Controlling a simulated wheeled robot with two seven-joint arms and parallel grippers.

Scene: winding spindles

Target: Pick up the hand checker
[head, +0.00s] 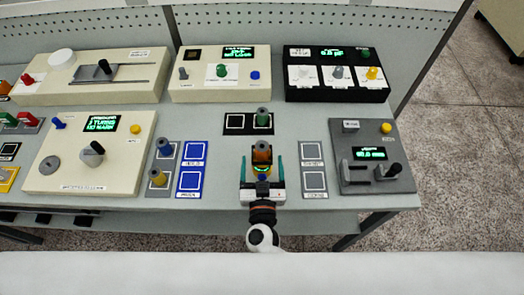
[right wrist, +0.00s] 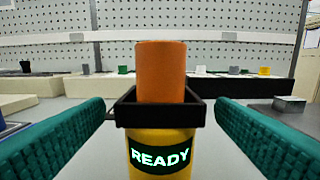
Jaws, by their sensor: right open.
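The hand checker, a yellow upright body with a lit READY display (right wrist: 160,157) and a black square collar, stands in front of my right wrist camera. An orange cylinder (right wrist: 161,72) rises from the collar; whether it is a separate spindle I cannot tell. In the head view the orange top (head: 262,152) shows near the bench's front edge. My right gripper (head: 262,163) is open, its green fingers on either side of the checker. In the wrist view gaps show between both fingers and the body. The checker's base is hidden. My left gripper is out of view.
A green spindle (head: 263,117) stands on a black two-square pad just behind the checker. Blue pads (head: 190,168) lie to the left, grey pads (head: 313,168) to the right. A dark grey instrument (head: 375,155) stands further right. Cream and black instruments line the back.

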